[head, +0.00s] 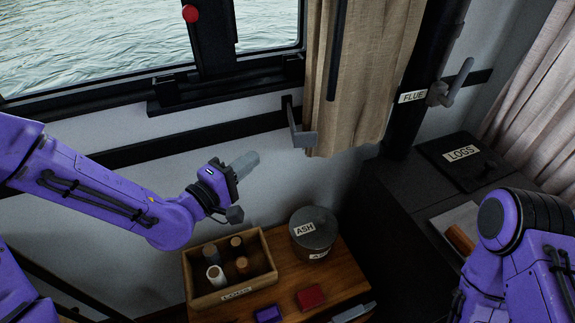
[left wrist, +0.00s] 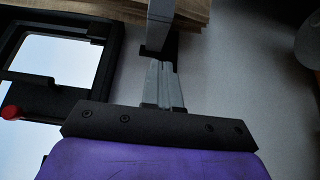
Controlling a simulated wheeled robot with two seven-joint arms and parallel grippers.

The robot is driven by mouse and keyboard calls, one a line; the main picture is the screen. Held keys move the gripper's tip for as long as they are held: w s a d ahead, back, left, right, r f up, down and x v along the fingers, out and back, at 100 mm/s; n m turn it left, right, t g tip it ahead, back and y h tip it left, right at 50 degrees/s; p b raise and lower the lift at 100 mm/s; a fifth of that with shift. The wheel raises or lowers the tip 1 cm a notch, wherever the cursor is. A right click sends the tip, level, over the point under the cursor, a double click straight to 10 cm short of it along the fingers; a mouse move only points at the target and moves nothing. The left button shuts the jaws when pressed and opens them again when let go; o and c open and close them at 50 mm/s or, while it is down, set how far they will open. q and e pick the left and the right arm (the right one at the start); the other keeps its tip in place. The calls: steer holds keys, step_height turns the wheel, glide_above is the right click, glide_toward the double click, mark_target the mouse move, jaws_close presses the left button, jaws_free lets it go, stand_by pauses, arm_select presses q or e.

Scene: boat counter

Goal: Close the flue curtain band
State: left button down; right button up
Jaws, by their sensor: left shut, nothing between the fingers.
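The beige curtain (head: 362,75) hangs beside the window, near the label FLUE (head: 412,97) on the dark post. A grey, bent metal band (head: 296,128) sticks out from a dark wall mount at the curtain's left edge. It stands swung out, not wrapped across the curtain. My left gripper (head: 245,165) is shut and empty, below and left of the band. In the left wrist view, its closed fingers (left wrist: 163,85) point toward a grey piece, probably the band (left wrist: 160,22); whether they touch cannot be told. My right arm shows at lower right, its gripper hidden.
A wooden box (head: 192,287) with several pegs and an ASH tin (head: 314,229) stand on the wooden counter below. A red block (head: 311,297) and a purple block (head: 268,314) lie in front. A grey lever (head: 456,84) projects right of the FLUE label.

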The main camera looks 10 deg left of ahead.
mark_target(293, 140)
arm_select(q)
steer(key=w+d+p, duration=0.3)
steer(key=w+d, duration=0.2)
steer(key=d, duration=0.1)
steer(key=shift+w, duration=0.4)
arm_select(e)
steer(key=shift+r, duration=0.8)
